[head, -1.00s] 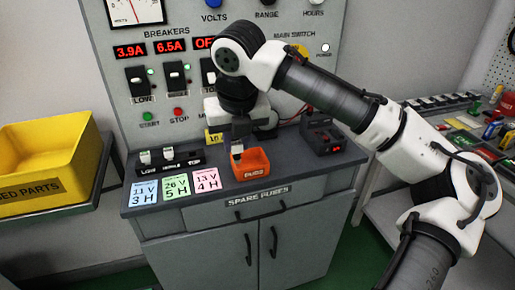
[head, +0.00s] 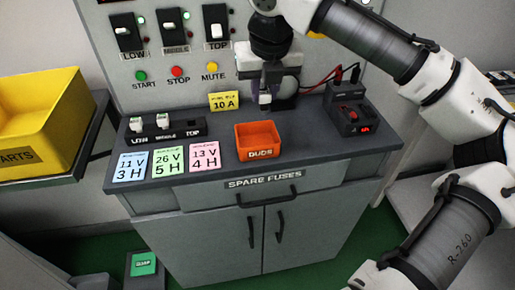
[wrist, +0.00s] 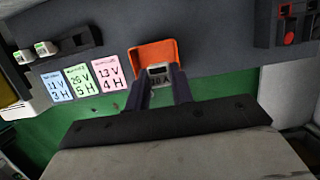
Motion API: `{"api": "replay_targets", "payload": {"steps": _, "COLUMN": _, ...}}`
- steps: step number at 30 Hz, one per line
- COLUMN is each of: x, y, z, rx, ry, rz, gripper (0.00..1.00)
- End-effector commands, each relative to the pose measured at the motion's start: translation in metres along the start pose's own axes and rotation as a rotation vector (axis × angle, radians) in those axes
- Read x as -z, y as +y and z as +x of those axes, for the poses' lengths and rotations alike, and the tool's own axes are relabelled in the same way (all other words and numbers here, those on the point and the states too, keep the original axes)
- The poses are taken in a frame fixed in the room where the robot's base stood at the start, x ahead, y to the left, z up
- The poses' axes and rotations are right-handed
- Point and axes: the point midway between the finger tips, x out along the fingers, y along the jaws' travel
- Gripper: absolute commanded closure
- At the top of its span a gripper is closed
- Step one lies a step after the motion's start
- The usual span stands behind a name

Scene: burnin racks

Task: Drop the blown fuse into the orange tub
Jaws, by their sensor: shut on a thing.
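The orange tub (head: 272,151), labelled DUDS, sits on the dark bench top. My gripper (head: 265,97) points down just behind and above the tub in the head view. It is shut on a small pale fuse (wrist: 158,70) with a 10 A marking, seen between the two fingers in the wrist view. In that view the orange tub (wrist: 140,52) shows around and beyond the fuse. The fuse looks clear of the tub; its exact height above the rim I cannot tell. The tub's visible inside looks empty.
A fuse block (head: 183,131) holds white fuses at LOW and MIDDLE; TOP is empty. Three cards lie before it, the pink one (head: 205,156) nearest the tub. A yellow 10 A label (head: 223,101) stands behind. A dark tester (head: 352,112) with red leads is at right.

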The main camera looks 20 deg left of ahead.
Motion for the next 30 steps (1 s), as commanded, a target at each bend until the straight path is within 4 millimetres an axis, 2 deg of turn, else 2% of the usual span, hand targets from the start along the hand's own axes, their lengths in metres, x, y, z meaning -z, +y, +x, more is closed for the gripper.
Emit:
{"api": "replay_targets", "payload": {"steps": 1, "x": 0.003, "y": -0.001, "z": 0.012, "rx": 0.003, "ry": 0.0, "rz": 0.001, "gripper": 0.92}}
{"api": "replay_targets", "payload": {"steps": 6, "x": 0.006, "y": 0.0, "z": 0.023, "rx": 0.002, "ry": -0.001, "rz": 0.001, "gripper": 0.92}}
{"api": "replay_targets", "payload": {"steps": 20, "x": 0.007, "y": 0.0, "z": 0.026, "rx": 0.0, "ry": 0.0, "rz": 0.0, "gripper": 0.92}}
{"api": "replay_targets", "payload": {"steps": 21, "x": 0.007, "y": 0.0, "z": 0.027, "rx": 0.0, "ry": 0.0, "rz": 0.001, "gripper": 0.76}}
{"api": "replay_targets", "payload": {"steps": 24, "x": 0.007, "y": 0.0, "z": 0.027, "rx": 0.0, "ry": 0.0, "rz": 0.0, "gripper": 0.63}}
{"api": "replay_targets", "payload": {"steps": 27, "x": 0.007, "y": 0.0, "z": 0.027, "rx": 0.0, "ry": 0.0, "rz": 0.0, "gripper": 0.52}}
{"api": "replay_targets", "payload": {"steps": 30, "x": 0.007, "y": 0.0, "z": 0.027, "rx": 0.0, "ry": 0.0, "rz": 0.0, "gripper": 0.52}}
